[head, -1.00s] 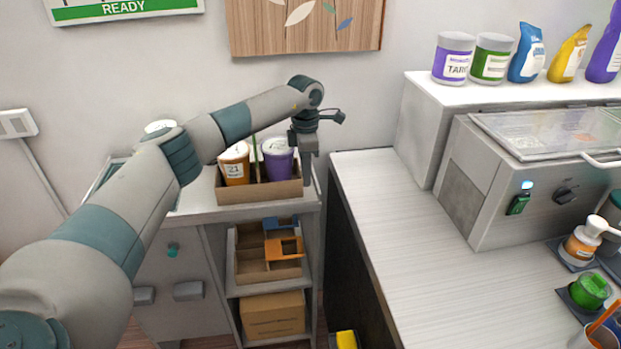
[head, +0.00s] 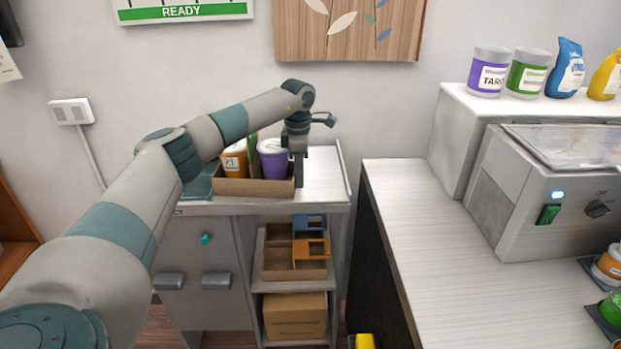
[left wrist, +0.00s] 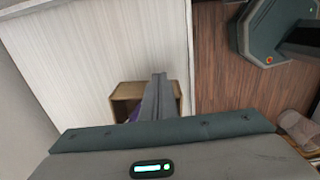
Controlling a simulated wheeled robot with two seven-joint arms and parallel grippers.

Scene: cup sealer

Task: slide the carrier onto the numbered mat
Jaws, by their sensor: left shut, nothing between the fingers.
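The carrier (head: 262,189) is a brown cardboard tray on the cabinet's white top. It holds an orange cup (head: 235,162) and a purple cup (head: 272,161). A teal flat piece (head: 199,187) shows left of the carrier, mostly behind my arm; I cannot read a number on it. My left gripper (head: 299,183) is shut and empty, fingers pointing down at the carrier's right end; I cannot tell whether they touch. In the left wrist view, my left gripper (left wrist: 159,78) overlaps the carrier (left wrist: 127,91), hiding part of it. My right gripper is not in view.
The cabinet top (head: 322,172) is bare right of the carrier. Shelves below hold a divided box (head: 277,264) and a closed carton (head: 296,317). A counter (head: 440,260) with a sealing machine (head: 530,195) stands to the right, across a dark gap.

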